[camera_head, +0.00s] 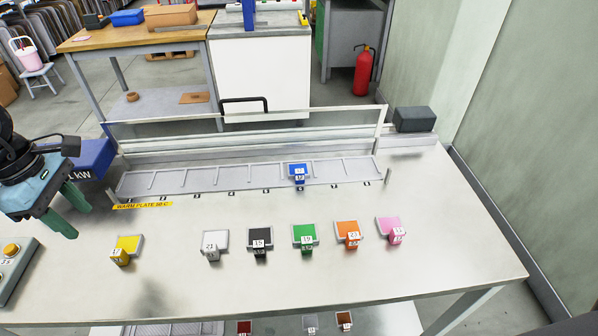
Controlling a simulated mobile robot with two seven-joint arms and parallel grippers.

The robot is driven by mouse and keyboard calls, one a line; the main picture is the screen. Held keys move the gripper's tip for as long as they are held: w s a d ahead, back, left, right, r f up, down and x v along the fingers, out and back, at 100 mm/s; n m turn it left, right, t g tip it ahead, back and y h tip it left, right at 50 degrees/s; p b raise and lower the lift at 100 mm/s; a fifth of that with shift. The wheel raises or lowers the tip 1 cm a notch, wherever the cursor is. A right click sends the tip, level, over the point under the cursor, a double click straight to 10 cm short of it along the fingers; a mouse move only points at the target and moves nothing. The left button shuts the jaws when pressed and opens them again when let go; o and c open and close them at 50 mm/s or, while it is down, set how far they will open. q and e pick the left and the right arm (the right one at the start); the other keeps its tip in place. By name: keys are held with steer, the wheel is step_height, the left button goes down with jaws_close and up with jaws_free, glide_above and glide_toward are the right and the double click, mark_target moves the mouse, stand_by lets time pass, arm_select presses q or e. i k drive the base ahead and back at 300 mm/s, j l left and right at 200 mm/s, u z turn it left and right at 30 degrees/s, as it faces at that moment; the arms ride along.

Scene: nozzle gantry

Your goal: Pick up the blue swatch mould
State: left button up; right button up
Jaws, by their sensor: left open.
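The blue swatch mould (298,171) sits in a slot of the grey warm plate (212,182), right of its middle. Its numbered tab sticks out over the plate's front edge. My left gripper (72,214) is at the left edge of the view, open and empty, with its two green fingers apart. It is left of the warm plate and far from the blue mould. My right gripper is not in view.
Yellow (128,243), white (215,239), black (260,238), green (304,235), orange (347,230) and pink (389,226) moulds stand in a row in front of the plate. A gantry frame (383,118) rises behind it. A blue box (92,158) and button panel (12,262) are at left.

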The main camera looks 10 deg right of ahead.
mark_target(298, 172)
steer(key=l+z, duration=0.3)
steer(key=l, duration=0.35)
steer(key=i+l+z, duration=0.15)
steer(key=l+z, duration=0.15)
steer(key=l, duration=0.3)
